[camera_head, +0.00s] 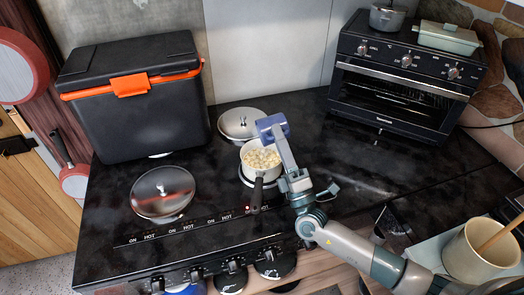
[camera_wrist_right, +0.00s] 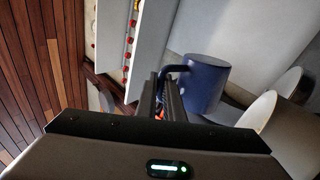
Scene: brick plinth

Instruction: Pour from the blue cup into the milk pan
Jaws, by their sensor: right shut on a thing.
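The blue cup (camera_head: 271,125) is held above the far right edge of the milk pan in the head view. My right gripper (camera_head: 280,138) is shut on it; the right wrist view shows the narrow fingers (camera_wrist_right: 168,92) at the handle of the cup (camera_wrist_right: 207,80). The cup's opening and inside are hidden, and I cannot tell its exact tilt. The milk pan (camera_head: 246,172), light with a dark handle pointing to the front, sits on the black stove and holds many pale beige pieces. My left gripper is out of view.
Two silver lids lie on the stove, one left (camera_head: 162,192) and one behind the pan (camera_head: 240,123). A black box with orange trim (camera_head: 140,110) stands back left. A toaster oven (camera_head: 400,85) stands back right. A beige pot (camera_head: 478,256) is at front right.

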